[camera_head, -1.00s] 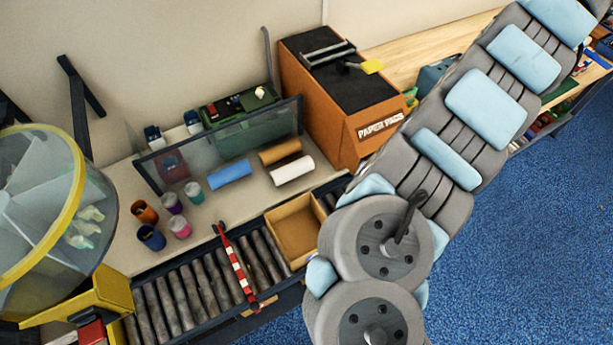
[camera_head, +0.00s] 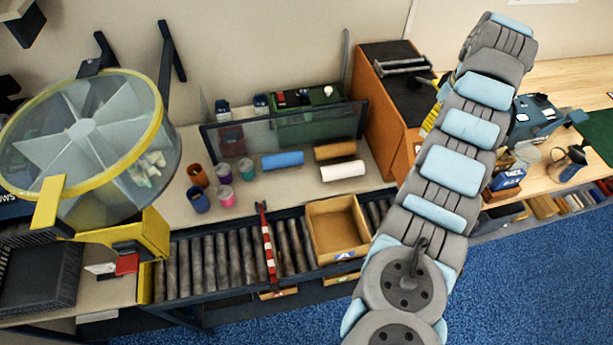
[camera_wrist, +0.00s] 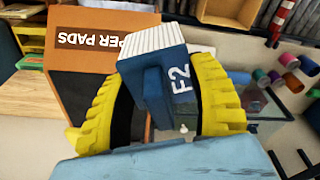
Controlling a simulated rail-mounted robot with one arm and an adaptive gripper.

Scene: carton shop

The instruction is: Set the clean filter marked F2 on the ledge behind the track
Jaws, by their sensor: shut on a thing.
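In the wrist view my gripper (camera_wrist: 160,88) has its yellow ribbed fingers shut on the clean filter F2 (camera_wrist: 158,72). The filter is a dark blue block with a white pleated end and "F2" on its side. In the head view my arm hides most of the gripper; a yellow finger part (camera_head: 431,121) shows beside the orange paper-pads box. The filter is not clearly visible there. The pale ledge (camera_head: 285,186) lies behind the roller track (camera_head: 215,266), to the left of the gripper. Its front-middle strip is bare.
The ledge carries several cups (camera_head: 223,173), blue (camera_head: 283,160), brown and white rolls, and a clear upright screen (camera_head: 240,140). The orange box (camera_head: 383,125) stands at its right end. A carton (camera_head: 335,228) and a striped bar (camera_head: 267,245) are at the track.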

